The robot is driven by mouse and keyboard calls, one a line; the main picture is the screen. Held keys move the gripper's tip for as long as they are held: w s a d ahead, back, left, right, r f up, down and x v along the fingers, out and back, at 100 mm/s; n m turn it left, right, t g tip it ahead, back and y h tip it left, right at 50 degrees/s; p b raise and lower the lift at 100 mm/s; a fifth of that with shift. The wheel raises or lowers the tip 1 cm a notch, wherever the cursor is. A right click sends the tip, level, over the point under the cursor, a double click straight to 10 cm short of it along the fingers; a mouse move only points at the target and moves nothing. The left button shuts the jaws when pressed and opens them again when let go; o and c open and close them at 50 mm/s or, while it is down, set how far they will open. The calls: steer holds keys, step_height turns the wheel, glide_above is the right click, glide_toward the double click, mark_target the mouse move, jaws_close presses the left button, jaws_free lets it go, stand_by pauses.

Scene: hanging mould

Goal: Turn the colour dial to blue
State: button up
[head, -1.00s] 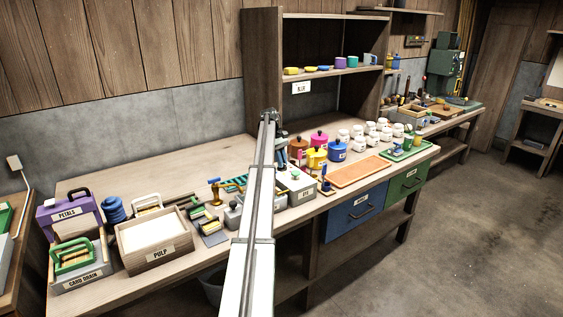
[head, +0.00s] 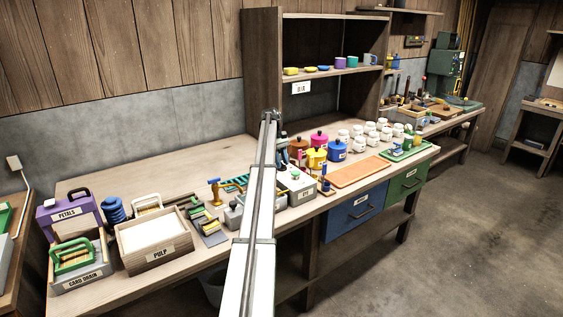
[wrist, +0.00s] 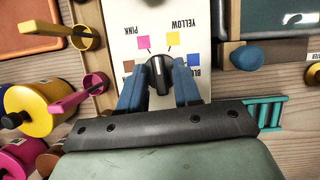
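The colour dial (wrist: 159,76) is a black round knob on a white panel (wrist: 128,18) in the wrist view. Its pale mark points up in that picture, between the pink swatch (wrist: 144,42) and the yellow swatch (wrist: 173,38). The blue swatch (wrist: 192,60) is at the right, partly behind a finger, and a brown swatch (wrist: 128,66) is at the left. The labels read upside down. My gripper (wrist: 160,84) has its two blue fingers on either side of the dial, with no clear gap there; they look shut on it. In the head view my arm hides the dial.
A yellow pot (wrist: 38,108) and yellow and pink ladles (wrist: 90,37) are close at the left in the wrist view. A blue knob (wrist: 250,54) and a teal rack (wrist: 264,114) are at the right. A pulp box (head: 155,247) stands on the bench's left part.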

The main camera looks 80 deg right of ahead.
steer(key=shift+o, duration=0.5)
steer(key=shift+r, duration=0.15)
steer(key=shift+w+d+r, duration=0.15)
steer(key=shift+d+r, duration=0.1)
steer(key=shift+r, duration=0.3)
steer(key=shift+w+d+r, duration=0.45)
steer(key=shift+w+r, duration=0.1)
steer(key=shift+r, duration=0.25)
steer(key=w+d, duration=0.7)
steer(key=w, duration=0.1)
steer(key=shift+w, duration=0.2)
steer(key=shift+d+f, duration=0.1)
